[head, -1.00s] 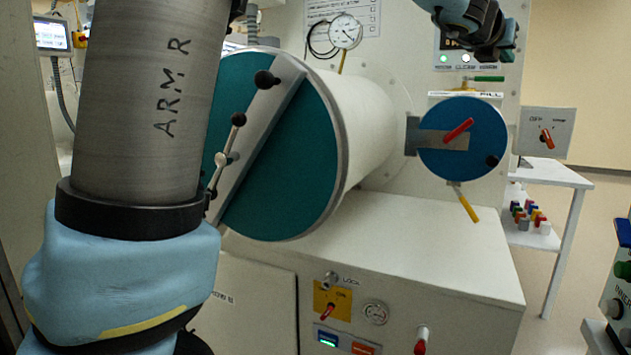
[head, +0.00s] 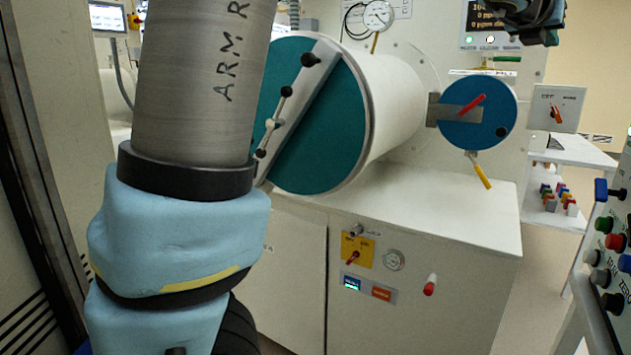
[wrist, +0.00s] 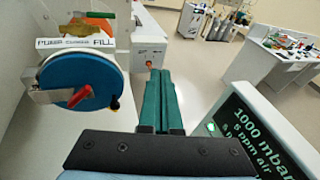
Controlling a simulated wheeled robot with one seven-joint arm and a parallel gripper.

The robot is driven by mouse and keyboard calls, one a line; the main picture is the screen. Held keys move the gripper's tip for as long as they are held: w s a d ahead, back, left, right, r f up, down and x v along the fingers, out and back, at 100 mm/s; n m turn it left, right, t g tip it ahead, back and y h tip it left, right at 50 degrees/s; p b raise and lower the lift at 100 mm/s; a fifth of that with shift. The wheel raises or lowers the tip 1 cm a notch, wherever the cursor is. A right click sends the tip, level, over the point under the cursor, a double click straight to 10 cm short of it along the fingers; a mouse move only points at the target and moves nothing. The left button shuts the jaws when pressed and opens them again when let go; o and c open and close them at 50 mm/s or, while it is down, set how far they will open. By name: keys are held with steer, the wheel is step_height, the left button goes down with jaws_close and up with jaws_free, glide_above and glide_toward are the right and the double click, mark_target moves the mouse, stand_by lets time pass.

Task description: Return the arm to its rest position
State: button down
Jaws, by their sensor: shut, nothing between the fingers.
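My arm, marked "ARM R", fills the left of the head view. A dark and blue end of it hangs at the top right edge of the head view. My gripper (wrist: 160,80) shows in the wrist view as two green fingers lying together, with nothing between them. The fingertips are clear of the blue round door (wrist: 80,80), which is to their left. The same blue door (head: 490,115) is at the right of the head view, with a red handle across it.
A large teal-ended cylinder (head: 330,150) stands behind my arm, above a white cabinet (head: 440,215). A button panel (head: 605,260) is close at the right edge. A lit screen (wrist: 265,135) is right of my gripper. Open floor (wrist: 205,80) lies beyond the fingers.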

steer(key=w+a+f+n+t+y+p, duration=0.1)
steer(key=w+a+f+n+y, duration=0.35)
steer(key=a+f+n, duration=0.55)
steer(key=w+a+f+n+y, duration=0.3)
steer(key=w+a+f+n, duration=0.4)
steer(key=a, duration=0.5)
steer(key=s+a+f+n+g+y, duration=0.1)
steer(key=s+a+f+n+y, duration=0.1)
steer(key=a+f+n, duration=0.4)
steer(key=s+a+f+n+g+y, duration=0.1)
steer(key=s+a+f+n+g, duration=0.25)
steer(key=a, duration=0.55)
steer(key=s+a+f+n+g+p, duration=0.1)
steer(key=s+a+f+n+g, duration=0.1)
steer(key=s+a+f+n, duration=0.3)
steer(key=s+a+f+n+g+y+p, duration=0.1)
steer(key=s+a+f+n+g, duration=0.1)
steer(key=s+a+f+n, duration=0.4)
steer(key=s+a+n, duration=0.1)
steer(key=s+n, duration=0.4)
steer(key=n, duration=0.2)
steer(key=shift+a+f, duration=0.3)
steer(key=shift+a, duration=0.05)
